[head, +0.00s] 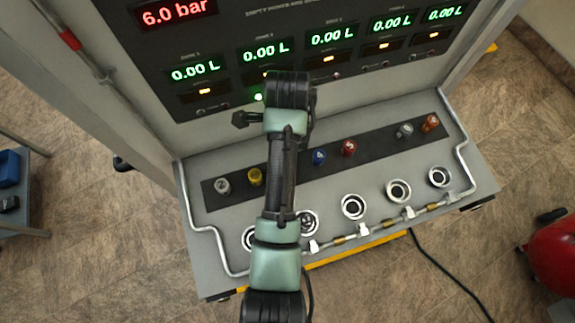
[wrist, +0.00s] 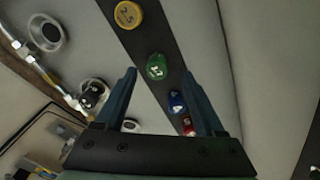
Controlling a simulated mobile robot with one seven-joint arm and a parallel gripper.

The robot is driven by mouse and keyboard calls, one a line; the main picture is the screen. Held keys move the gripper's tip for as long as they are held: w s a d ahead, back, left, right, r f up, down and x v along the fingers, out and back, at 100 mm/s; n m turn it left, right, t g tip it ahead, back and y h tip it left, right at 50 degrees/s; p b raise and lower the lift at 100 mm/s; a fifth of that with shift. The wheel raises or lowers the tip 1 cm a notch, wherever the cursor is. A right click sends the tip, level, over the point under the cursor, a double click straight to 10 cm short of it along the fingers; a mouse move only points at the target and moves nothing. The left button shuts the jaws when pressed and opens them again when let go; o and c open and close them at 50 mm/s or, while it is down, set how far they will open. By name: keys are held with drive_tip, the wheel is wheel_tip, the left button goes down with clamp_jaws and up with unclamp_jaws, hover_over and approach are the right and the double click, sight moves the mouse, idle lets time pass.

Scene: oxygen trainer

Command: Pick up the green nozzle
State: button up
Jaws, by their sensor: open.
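The green nozzle (wrist: 156,67) stands on the dark strip in the wrist view, between the yellow nozzle (wrist: 128,14) and the blue nozzle (wrist: 177,102). My gripper (wrist: 160,73) is open and empty. Its two fingertips reach toward the strip, one on each side of the green nozzle in the picture; I see no contact, and the height gap is hard to tell. In the head view my arm hides the green nozzle and my gripper's fingers.
The dark strip (head: 290,172) also carries a red nozzle (head: 349,148), an orange one (head: 430,123) and grey ones. Round sockets (head: 353,206) line the panel's front, beside a metal rail (head: 462,160). The display panel (head: 270,50) rises behind. A red cylinder (head: 555,255) stands at right.

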drive_tip(key=shift+s+f+p, duration=0.2)
drive_tip(key=shift+f+p, duration=0.1)
drive_tip(key=shift+f, duration=0.1)
wheel_tip(320, 180, down, 4)
drive_tip(key=shift+f+p, duration=0.2)
drive_tip(key=shift+p, duration=0.35)
clamp_jaws()
